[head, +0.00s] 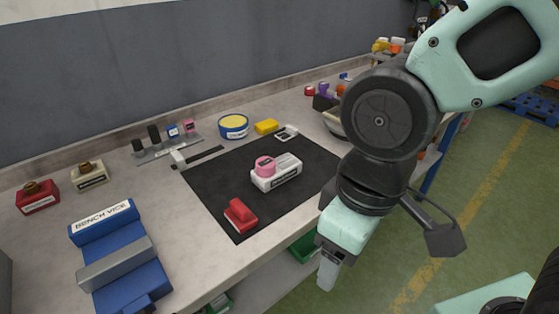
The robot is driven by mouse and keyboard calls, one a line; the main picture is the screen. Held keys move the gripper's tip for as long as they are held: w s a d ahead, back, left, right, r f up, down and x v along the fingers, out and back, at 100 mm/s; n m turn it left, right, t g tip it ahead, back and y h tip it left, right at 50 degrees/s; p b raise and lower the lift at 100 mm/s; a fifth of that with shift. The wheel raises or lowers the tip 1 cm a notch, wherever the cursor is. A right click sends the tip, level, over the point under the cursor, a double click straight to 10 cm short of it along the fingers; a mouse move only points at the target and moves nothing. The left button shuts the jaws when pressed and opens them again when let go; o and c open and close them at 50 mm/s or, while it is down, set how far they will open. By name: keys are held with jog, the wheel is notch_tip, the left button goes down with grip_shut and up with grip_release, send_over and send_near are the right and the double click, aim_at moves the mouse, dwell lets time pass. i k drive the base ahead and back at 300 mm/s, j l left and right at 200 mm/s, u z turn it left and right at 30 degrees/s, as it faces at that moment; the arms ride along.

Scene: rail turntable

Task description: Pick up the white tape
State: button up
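A white labelled block (277,172) sits on the black mat (215,185), with a small pink ring-shaped item (265,166) at its left end. A smaller white item with a dark centre (286,133) lies at the mat's back edge. No plain white tape roll can be made out, and I cannot tell whether either white item is the tape. My gripper (328,273) points down beyond the bench's front edge, right of and apart from the white block. Its fingers overlap in this view, so their opening is hidden. I see nothing held in it.
A red item (240,215) lies on the mat's front part. A blue bench vice (115,255) stands at the left. A round yellow-topped tin (233,126) and a yellow block (266,126) stand behind the mat. A wall runs along the bench's back.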

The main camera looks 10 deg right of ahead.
aim_at(291, 132)
jog(key=i+l+u, duration=0.1)
jog(key=u, duration=0.25)
jog(key=l+u, duration=0.2)
jog(key=u, duration=0.15)
jog(key=l+u, duration=0.2)
jog(key=u, duration=0.15)
jog(key=l+u, duration=0.4)
jog(key=l, duration=1.35)
